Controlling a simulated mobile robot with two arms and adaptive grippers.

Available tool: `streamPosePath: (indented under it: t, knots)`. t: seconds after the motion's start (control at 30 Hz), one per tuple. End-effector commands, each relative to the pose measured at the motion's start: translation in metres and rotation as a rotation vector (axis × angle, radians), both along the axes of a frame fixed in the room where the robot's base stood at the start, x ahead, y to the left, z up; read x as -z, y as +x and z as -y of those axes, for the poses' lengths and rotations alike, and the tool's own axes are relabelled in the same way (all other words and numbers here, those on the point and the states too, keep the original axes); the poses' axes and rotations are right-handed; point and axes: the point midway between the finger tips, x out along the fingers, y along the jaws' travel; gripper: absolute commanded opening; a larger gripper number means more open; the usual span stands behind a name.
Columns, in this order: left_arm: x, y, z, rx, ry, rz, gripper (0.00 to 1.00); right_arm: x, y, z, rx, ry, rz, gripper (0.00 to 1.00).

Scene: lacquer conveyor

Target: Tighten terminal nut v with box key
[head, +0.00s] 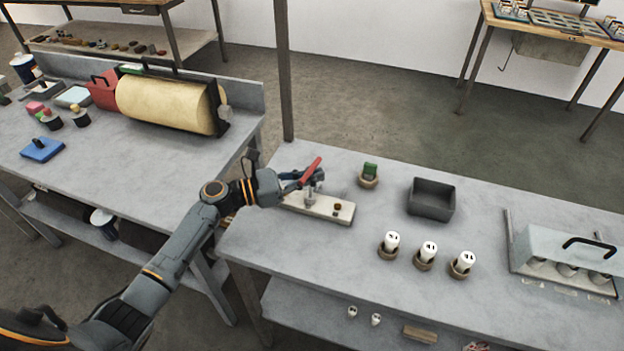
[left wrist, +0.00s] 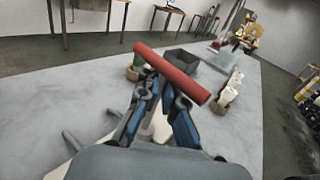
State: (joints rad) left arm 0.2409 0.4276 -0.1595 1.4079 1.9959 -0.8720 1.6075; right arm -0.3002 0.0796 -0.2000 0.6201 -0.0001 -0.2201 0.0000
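My left gripper (head: 308,178) is shut on a tool with a red bar handle, which looks like the box key (head: 311,170). In the left wrist view the red handle (left wrist: 172,73) lies slantwise across the fingertips. The gripper is over a pale terminal block (head: 343,215) on the right bench. A post stands under the gripper, and a small brown nut or knob (head: 337,208) sits near the block's right end. I cannot tell which nut is v, or whether the key touches one. My right gripper is not in view.
A cup with a green item (head: 370,171) and a dark open bin (head: 431,200) stand behind the block. Several white cylinders in brown cups (head: 424,258) stand to the right, before a grey covered fixture (head: 570,250). A second bench (head: 110,165) with a yellow roll is left.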

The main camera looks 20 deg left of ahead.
Motion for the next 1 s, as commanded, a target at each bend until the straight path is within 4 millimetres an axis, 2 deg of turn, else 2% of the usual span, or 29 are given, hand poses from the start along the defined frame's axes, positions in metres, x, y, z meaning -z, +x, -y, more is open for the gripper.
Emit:
streamPosePath:
  t: [0.37, 1.0]
  knots:
    - [0.001, 0.000, 0.000, 0.012, 0.001, 0.000, 0.00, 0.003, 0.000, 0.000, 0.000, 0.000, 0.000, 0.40]
    - [0.002, 0.000, 0.000, 0.218, 0.002, 0.003, 0.00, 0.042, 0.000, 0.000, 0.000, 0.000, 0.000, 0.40]
